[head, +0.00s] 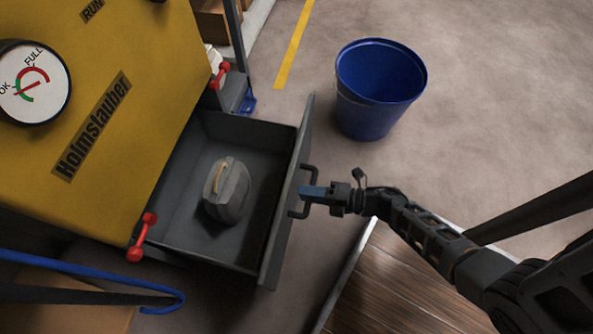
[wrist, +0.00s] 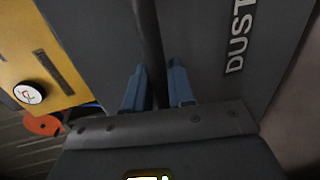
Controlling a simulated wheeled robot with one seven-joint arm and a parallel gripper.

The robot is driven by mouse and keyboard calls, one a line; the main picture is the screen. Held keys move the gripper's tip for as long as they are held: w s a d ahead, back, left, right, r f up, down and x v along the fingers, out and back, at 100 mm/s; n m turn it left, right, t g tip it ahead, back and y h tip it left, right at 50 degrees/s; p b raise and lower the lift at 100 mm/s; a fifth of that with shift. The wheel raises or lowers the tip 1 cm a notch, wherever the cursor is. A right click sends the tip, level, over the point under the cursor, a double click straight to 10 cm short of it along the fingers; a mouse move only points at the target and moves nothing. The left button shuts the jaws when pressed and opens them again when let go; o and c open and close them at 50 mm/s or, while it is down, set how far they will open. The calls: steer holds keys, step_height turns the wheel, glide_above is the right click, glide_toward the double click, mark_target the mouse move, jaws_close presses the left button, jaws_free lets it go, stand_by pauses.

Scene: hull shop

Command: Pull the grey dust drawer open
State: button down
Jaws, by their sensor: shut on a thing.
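The grey dust drawer (head: 185,236) is out from the yellow machine (head: 110,140) in the head view, and its inside shows. A grey lidded thing with a tan handle (head: 228,188) sits in it. The drawer's front panel (head: 287,200) carries a dark bar handle (head: 292,213). My gripper (head: 310,192) is at this handle, its blue fingers shut on it. In the wrist view the two blue fingers (wrist: 158,88) stand on either side of the dark handle bar (wrist: 150,40), in front of the grey panel (wrist: 200,40) with the letters "DUST" partly in view.
A blue bucket (head: 378,90) stands on the floor to the right of the drawer. Red latches (head: 142,238) flank the drawer opening. A wooden board surface (head: 395,285) lies below my arm. Open concrete floor (head: 490,110) spreads at the upper right.

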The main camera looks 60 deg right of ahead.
steer(key=shift+s+d, duration=0.15)
steer(key=shift+s, duration=0.15)
steer(key=c, duration=1.1)
jaws_free()
steer(key=p+v, duration=0.1)
steer(key=v, duration=0.6)
steer(key=shift+s, duration=0.35)
steer(key=shift+d, duration=0.1)
